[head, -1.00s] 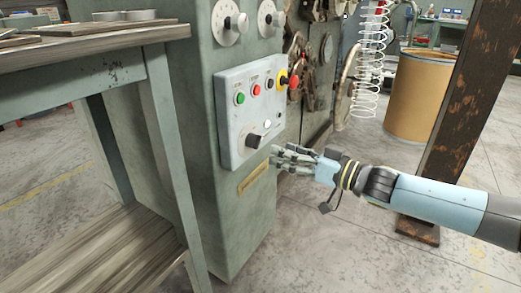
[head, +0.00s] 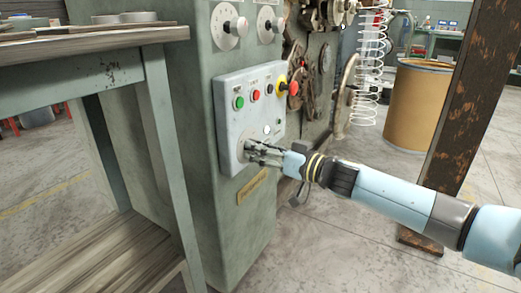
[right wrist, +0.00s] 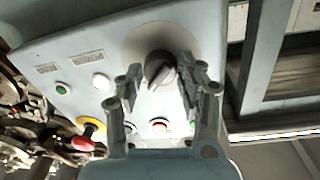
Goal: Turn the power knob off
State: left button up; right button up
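The power knob (right wrist: 159,70) is a dark, round knob on a pale round plate, low on the grey control panel (head: 228,107). In the right wrist view it lies between the two fingers of my right gripper (right wrist: 161,82). The fingers are spread around the knob, with the right finger very near it; I cannot tell whether they touch it. In the head view my right gripper (head: 251,151) reaches the panel from the right and mostly hides the knob. My left gripper is not in view.
Above the knob are a green button (head: 239,102), a red button (head: 255,95) and a red-and-yellow emergency stop (head: 292,88). A workbench (head: 90,50) stands left of the machine cabinet. A rusty post (head: 455,110) and a brown drum (head: 420,100) are at the right.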

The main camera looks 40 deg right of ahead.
jog(key=c, duration=0.6)
jog(key=shift+c, duration=0.2)
jog(key=shift+n, duration=0.3)
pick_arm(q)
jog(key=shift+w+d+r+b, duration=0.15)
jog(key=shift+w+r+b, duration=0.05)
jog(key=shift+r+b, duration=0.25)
pick_arm(e)
jog(key=shift+d+f+n+y, duration=0.1)
jog(key=shift+n+y, duration=0.3)
jog(key=shift+n, duration=4.15)
jog(key=shift+f+n+y, duration=0.1)
jog(key=shift+n+y, duration=0.3)
jog(key=shift+n, duration=4.15)
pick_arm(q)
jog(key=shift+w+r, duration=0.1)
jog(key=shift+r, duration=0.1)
